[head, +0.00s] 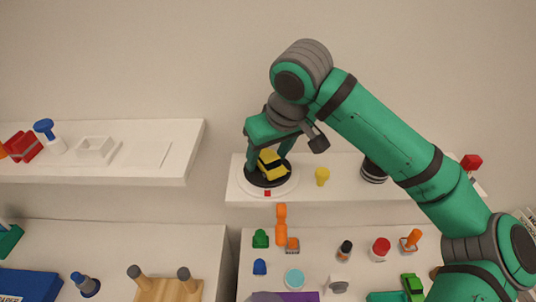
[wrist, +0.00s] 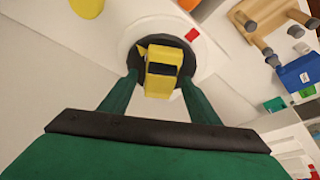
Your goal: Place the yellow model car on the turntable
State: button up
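The yellow model car (head: 271,164) with dark windows is at the turntable (head: 267,190), a black disc on a round white base with a red mark. In the wrist view the car (wrist: 163,72) lies over the black disc and the white rim of the turntable (wrist: 208,62) shows around it. It looks to rest on the disc, though contact underneath is hidden. My gripper (wrist: 160,78) is open, with one green finger on each side of the car. A gap shows between the left finger and the car; the right finger is very close to it.
A yellow piece (head: 322,176) and a dark striped round object (head: 373,172) stand on the same raised shelf (head: 345,188), right of the turntable. The lower desk holds several small items, including an orange piece (head: 281,220). A separate white shelf (head: 185,160) lies left across a gap.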

jog(key=v, duration=1.2)
jog(key=shift+r, duration=0.15)
jog(key=shift+w+d, duration=0.1)
jog(key=shift+w, duration=0.05)
